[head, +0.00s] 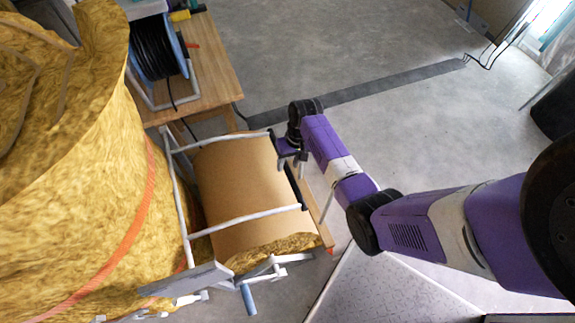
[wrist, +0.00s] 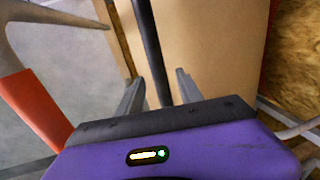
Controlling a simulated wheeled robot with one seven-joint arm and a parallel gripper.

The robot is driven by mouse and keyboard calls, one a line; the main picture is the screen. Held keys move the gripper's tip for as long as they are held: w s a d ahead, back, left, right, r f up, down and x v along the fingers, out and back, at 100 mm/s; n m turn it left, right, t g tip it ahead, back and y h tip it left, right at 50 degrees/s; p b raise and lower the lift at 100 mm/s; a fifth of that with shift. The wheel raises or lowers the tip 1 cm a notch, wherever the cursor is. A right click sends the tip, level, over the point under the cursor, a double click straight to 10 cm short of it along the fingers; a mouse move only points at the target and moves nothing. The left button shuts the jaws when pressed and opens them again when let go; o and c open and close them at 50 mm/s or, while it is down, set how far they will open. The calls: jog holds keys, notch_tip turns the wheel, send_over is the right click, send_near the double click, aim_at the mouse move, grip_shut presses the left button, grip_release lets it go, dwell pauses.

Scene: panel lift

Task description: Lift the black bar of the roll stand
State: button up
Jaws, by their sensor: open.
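The roll stand (head: 182,215) has pale metal arms and holds a wide brown paper roll (head: 240,190). Its black bar (head: 294,185) runs along the right side of the roll in the head view. In the wrist view the black bar (wrist: 148,45) comes down from the top, in front of the brown paper, and passes between my fingers. My gripper (head: 284,152) is at the upper end of the bar. In the wrist view my gripper (wrist: 159,78) is open, with a finger on each side of the bar and gaps visible. The bar's lower end is hidden behind the gripper body.
A large yellow-brown wrapped bale (head: 85,150) with an orange strap stands left of the stand. A wooden table (head: 215,70) with a black cable reel (head: 155,48) is behind. Grey floor (head: 330,55) lies open beyond my arm.

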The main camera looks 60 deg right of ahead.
jog(key=shift+a+f, duration=0.1)
jog(key=shift+f, duration=0.45)
grip_shut()
dwell(1.1)
